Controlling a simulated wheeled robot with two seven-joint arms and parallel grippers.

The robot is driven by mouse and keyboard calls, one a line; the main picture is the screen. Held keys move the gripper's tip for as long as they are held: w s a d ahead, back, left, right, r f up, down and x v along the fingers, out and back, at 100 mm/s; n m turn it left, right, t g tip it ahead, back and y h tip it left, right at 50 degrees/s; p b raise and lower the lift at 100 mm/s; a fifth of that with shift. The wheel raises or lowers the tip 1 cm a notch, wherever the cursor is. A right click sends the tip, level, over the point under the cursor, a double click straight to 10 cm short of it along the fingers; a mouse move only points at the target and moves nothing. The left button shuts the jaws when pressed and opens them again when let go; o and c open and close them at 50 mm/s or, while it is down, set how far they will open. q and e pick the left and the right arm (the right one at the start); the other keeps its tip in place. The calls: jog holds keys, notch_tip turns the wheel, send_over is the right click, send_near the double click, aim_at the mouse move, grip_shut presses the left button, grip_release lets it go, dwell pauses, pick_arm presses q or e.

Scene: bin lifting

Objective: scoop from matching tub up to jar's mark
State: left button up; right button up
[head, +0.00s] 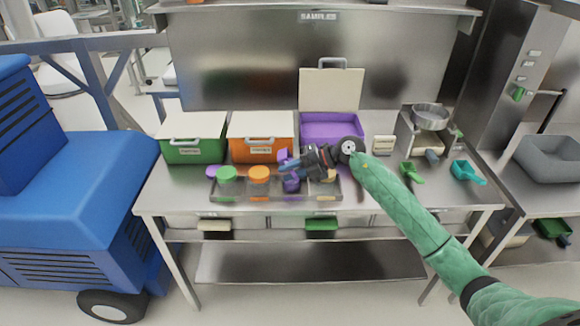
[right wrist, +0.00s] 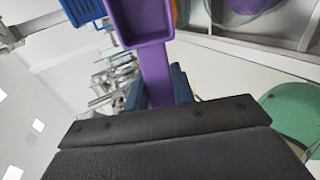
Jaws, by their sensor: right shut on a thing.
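My right gripper (head: 292,163) is shut on the handle of a purple scoop (head: 284,155), above the jar tray. In the right wrist view the scoop (right wrist: 155,70) stands between the blue fingers, and its visible bowl part looks empty. The purple tub (head: 322,128) is open, with its pale lid (head: 330,88) upright behind it. A purple jar (head: 291,185) stands in the tray below the gripper, partly hidden; its mark and fill level cannot be made out. A purple lid (head: 213,172) lies at the tray's left end. My left gripper is out of view.
A closed green tub (head: 192,150) and orange tub (head: 260,152) stand left. The tray (head: 275,198) also holds green-lidded (head: 227,174) and orange-lidded (head: 259,174) jars. A scale with a metal bowl (head: 430,117), green scoop (head: 410,173) and teal scoop (head: 467,172) are right.

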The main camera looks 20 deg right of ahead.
dwell(0.4)
jog(key=h+p, duration=0.1)
jog(key=p, duration=0.2)
jog(key=h+p, duration=0.1)
jog(key=p, duration=0.1)
jog(key=shift+w+a+r+g+h, duration=0.1)
jog(key=shift+a+r+g+h, duration=0.2)
jog(key=shift+g, duration=0.1)
jog(key=shift+a+f+h+p, duration=0.1)
jog(key=shift+f+h+p, duration=0.25)
jog(key=shift+h+p, duration=0.3)
